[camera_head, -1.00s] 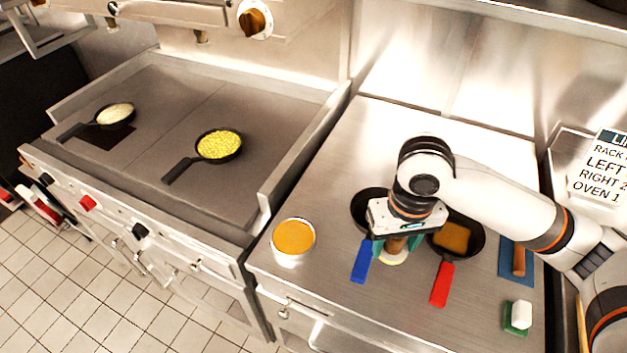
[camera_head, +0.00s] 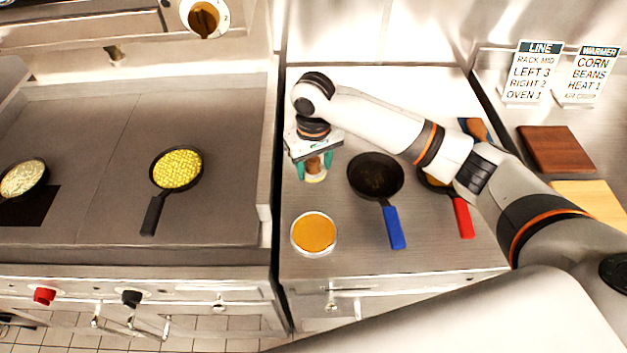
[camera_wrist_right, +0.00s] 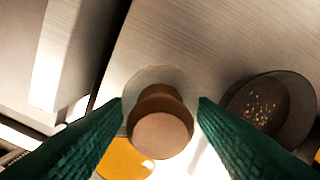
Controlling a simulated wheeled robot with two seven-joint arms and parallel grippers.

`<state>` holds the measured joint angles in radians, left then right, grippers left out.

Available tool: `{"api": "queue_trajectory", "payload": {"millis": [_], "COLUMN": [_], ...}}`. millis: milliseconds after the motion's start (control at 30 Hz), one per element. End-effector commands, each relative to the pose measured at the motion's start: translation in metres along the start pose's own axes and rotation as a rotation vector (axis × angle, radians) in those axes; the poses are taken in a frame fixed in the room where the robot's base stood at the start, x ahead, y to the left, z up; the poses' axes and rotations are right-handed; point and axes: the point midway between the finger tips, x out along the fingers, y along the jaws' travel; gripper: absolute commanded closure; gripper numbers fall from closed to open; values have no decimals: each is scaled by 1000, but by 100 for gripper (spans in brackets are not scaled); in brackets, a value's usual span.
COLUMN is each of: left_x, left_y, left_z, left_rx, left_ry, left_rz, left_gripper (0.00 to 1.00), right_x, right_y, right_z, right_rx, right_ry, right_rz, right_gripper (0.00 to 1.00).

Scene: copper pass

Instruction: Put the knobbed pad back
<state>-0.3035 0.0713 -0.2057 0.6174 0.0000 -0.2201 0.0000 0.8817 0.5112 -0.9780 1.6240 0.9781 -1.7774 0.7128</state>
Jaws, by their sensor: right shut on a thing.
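The knobbed pad (camera_head: 316,179) has a brown wooden knob on a pale round base. My right gripper (camera_head: 314,165) is shut on its knob, with a green finger on each side. In the right wrist view, the knob (camera_wrist_right: 160,130) shows between the green fingers of the gripper (camera_wrist_right: 160,106), and the pale disc (camera_wrist_right: 158,76) shows behind it. The pad is upright over the left back part of the steel counter (camera_head: 345,255). I cannot tell whether its base touches the counter. My left gripper is not in view.
A tub of orange food (camera_head: 314,232) stands in front of the pad. A dark blue-handled pan (camera_head: 376,176) is to its right; a red-handled pan (camera_head: 461,212) is partly behind my arm. The griddle (camera_head: 105,130) at left holds a corn pan (camera_head: 177,168) and a pale-food pan (camera_head: 22,178).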

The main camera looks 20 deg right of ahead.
Motion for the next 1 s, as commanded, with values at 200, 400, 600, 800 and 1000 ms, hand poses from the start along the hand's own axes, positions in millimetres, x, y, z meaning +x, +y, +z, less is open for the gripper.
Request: {"api": "queue_trajectory", "payload": {"millis": [200,400,600,800,1000], "left_x": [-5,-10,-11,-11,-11], "left_y": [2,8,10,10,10], "left_z": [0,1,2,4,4], "left_rx": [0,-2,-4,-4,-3], "left_ry": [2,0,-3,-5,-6], "left_rz": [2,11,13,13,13], "left_gripper": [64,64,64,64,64], "right_x": [25,52,63,63,65], "right_y": [0,0,0,0,0], "right_z": [0,-1,0,0,0], "right_rx": [2,2,1,1,1], "right_ry": [-1,2,-3,-2,-2], "right_rz": [0,0,0,0,1], "right_gripper": [67,67,67,67,29]}}
